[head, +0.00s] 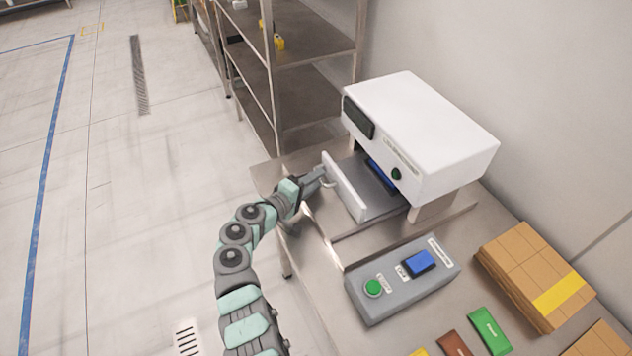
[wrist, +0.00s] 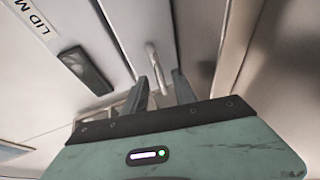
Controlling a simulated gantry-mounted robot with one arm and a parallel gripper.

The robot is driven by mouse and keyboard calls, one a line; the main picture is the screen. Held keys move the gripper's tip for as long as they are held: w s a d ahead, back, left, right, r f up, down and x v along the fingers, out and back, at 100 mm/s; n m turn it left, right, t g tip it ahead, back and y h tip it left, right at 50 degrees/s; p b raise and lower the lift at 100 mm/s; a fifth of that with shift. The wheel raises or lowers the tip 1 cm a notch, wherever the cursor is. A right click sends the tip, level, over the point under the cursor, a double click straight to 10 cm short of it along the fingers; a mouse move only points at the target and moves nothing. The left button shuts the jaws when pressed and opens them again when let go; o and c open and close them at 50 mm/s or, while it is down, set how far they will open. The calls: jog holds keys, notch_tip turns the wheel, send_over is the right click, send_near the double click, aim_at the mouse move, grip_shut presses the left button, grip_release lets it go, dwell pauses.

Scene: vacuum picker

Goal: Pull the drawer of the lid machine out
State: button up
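The white lid machine (head: 425,120) stands on the metal table against the wall. Its drawer (head: 366,187) is out toward the left of the machine, with a white front panel (head: 344,187) and a dark tray floor behind it. My gripper (head: 322,178) is at the drawer front, at the small handle (head: 328,182). In the wrist view the light curved handle (wrist: 154,66) lies between my two fingers (wrist: 160,88), which stand apart. Contact with the handle cannot be made out. A blue part (head: 381,178) shows at the machine's opening, partly hidden by the housing.
A grey control box (head: 402,284) with a green button and a blue switch stands in front of the machine. Cardboard stacks (head: 530,272) and coloured packets (head: 489,331) lie to its right. A metal shelf (head: 310,85) stands behind. The floor left of the table is clear.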

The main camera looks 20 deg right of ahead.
jog(key=shift+w+d+f, duration=0.15)
jog(key=shift+w+d, duration=0.05)
jog(key=shift+d, duration=0.1)
grip_shut()
dwell(1.4)
